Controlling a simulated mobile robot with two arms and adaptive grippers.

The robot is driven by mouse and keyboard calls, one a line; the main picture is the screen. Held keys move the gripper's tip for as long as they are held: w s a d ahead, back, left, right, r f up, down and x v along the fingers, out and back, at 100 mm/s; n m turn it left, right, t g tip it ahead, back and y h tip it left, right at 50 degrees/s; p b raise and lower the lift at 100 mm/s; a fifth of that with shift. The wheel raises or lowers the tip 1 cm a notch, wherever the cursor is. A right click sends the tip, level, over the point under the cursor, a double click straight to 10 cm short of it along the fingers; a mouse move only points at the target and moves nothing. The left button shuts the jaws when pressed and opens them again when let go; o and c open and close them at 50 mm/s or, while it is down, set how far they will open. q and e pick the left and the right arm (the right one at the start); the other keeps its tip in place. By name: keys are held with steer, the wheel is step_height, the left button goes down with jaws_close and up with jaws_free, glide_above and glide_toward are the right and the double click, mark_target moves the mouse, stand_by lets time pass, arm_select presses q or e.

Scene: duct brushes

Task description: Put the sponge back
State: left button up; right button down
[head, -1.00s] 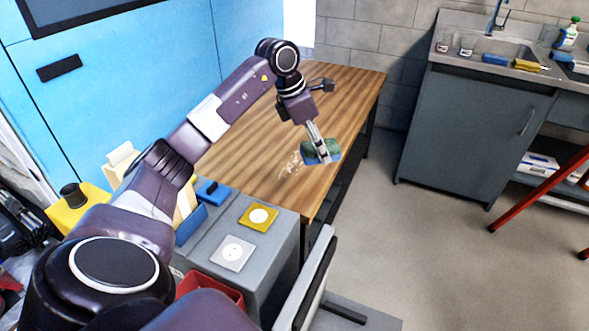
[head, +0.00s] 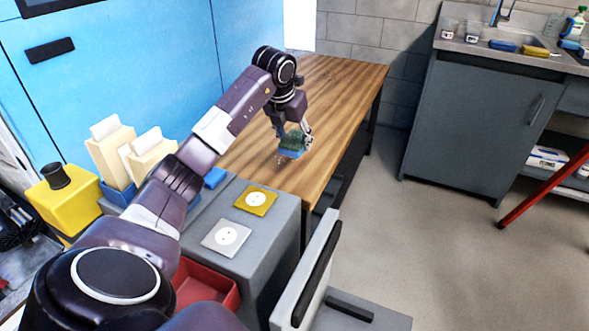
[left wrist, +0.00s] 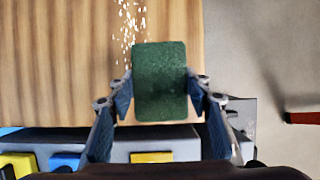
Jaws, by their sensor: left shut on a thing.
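The sponge is blue with a green scouring side. It is in my left gripper (head: 296,141) in the head view, held over the near right part of the wooden table (head: 325,90). In the left wrist view the sponge's dark green face (left wrist: 160,82) sits between the two fingers of my left gripper (left wrist: 160,98), which are shut on its sides. Whether it touches the table top is hard to tell. My right gripper is not in view.
White crumbs (left wrist: 130,22) lie on the table. A grey cabinet (head: 270,225) with a yellow plate (head: 255,201), a white plate (head: 226,238) and a blue item (head: 215,177) stands nearer. A sink counter (head: 480,47) holds another blue sponge (head: 503,46) and a yellow one (head: 535,51).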

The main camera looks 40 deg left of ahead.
mark_target(297, 171)
arm_select(q)
step_height(297, 171, down, 4)
steer(key=shift+r, duration=0.1)
steer(key=shift+f+b, duration=0.75)
steer(key=shift+f, duration=1.85)
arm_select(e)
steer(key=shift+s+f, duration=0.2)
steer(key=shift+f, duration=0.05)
arm_select(q)
steer(key=o, duration=1.1)
